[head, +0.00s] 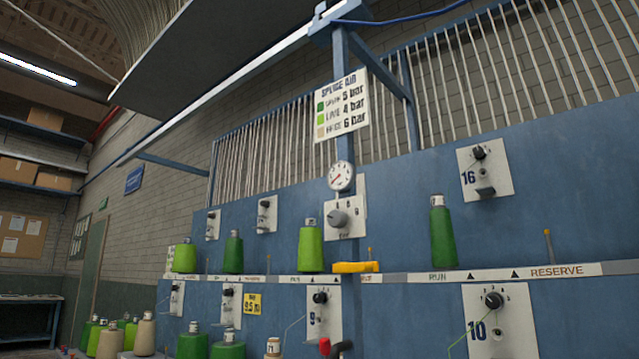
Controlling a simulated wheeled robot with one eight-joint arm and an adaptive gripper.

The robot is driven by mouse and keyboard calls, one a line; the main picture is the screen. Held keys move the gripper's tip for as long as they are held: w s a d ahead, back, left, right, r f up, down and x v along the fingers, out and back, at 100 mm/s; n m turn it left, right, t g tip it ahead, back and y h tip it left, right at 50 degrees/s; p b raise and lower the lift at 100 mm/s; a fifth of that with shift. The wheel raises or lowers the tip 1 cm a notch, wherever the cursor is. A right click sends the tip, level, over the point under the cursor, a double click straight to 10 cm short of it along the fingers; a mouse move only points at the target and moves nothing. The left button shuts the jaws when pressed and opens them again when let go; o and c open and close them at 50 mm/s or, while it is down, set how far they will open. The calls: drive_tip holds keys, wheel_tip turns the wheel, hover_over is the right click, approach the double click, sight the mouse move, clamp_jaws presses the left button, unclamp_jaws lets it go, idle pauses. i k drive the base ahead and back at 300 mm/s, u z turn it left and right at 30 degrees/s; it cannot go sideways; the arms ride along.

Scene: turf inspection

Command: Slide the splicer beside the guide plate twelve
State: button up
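A yellow block-like piece (355,267) sits on the white labelled rail near the picture's middle; it may be the splicer, but I cannot be sure. A red-tipped black part (334,347) shows at the bottom edge, cut off, and I cannot tell what it is. White guide plates with black knobs are fixed to the blue panel. I read plate 16 (485,169) at upper right, plate 10 (499,322) at lower right and what looks like 9 on a lower middle plate (310,317). I cannot make out a plate marked twelve. My gripper is not in view.
The rail (565,271) reads RUN and RESERVE. Green cones stand along it, one right of the yellow piece (442,236) and one left (310,249). A pressure gauge (341,176) hangs below the splice air sign (341,108). More cones (144,335) crowd the lower left.

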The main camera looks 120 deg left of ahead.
sight(341, 106)
drive_tip(key=u, duration=4.2)
drive_tip(key=k, duration=0.5)
drive_tip(key=u, duration=0.1)
drive_tip(key=i, duration=0.45)
drive_tip(key=z, duration=0.1)
